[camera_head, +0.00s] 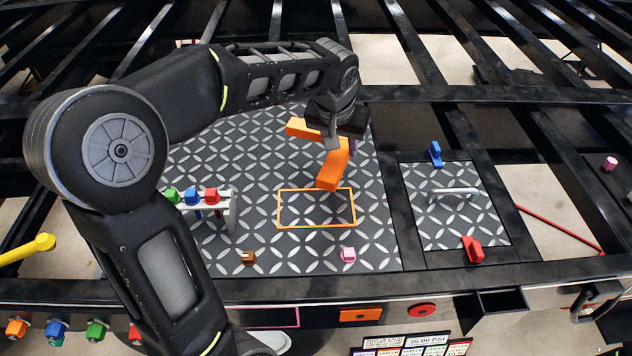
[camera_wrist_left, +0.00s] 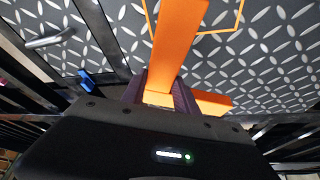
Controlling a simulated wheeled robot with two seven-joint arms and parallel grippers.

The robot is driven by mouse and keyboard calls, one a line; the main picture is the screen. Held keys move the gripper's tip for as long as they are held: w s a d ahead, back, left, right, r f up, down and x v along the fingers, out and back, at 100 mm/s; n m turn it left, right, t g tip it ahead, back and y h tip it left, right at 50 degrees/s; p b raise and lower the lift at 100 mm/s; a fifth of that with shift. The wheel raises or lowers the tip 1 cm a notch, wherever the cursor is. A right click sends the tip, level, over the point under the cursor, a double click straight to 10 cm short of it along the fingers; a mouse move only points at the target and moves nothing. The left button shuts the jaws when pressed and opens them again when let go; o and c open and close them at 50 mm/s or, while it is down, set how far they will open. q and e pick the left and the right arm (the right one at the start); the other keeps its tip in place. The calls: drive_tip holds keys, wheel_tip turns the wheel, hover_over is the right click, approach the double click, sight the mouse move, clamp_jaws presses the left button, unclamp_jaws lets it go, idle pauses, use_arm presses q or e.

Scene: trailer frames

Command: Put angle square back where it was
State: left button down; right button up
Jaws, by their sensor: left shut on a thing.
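The orange angle square (camera_head: 329,174) is L-shaped, and my left gripper (camera_head: 337,137) is shut on it near its corner. One arm of the square points toward the front of the plate, the other to the left. In the left wrist view the square (camera_wrist_left: 177,42) stands out from between the jaws (camera_wrist_left: 160,88). An orange rectangular outline (camera_head: 317,227) is marked on the patterned plate, just in front of the square. The outline is empty. I cannot tell how high the square is above the plate. My right gripper is not in view.
A rack (camera_head: 232,212) with colored pieces stands left of the outline. A brown block (camera_head: 248,258) and a pink block (camera_head: 348,255) lie near the plate's front edge. A smaller plate (camera_head: 420,218) with a handle (camera_head: 453,192), a blue clamp (camera_head: 436,154) and a red clamp (camera_head: 472,249) is at right.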

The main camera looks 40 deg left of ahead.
sight(336, 159)
use_arm(q)
wheel_tip(336, 159, down, 6)
drive_tip(key=shift+f, duration=0.1)
idle(0.4)
drive_tip(key=shift+f+p, duration=0.35)
drive_tip(key=shift+f, duration=1.5)
drive_tip(key=shift+f, duration=0.15)
drive_tip(key=c, duration=0.9)
unclamp_jaws()
drive_tip(key=shift+s+r, duration=0.15)
drive_tip(key=shift+r, duration=0.5)
drive_tip(key=v, duration=1.1)
drive_tip(key=shift+b, duration=0.35)
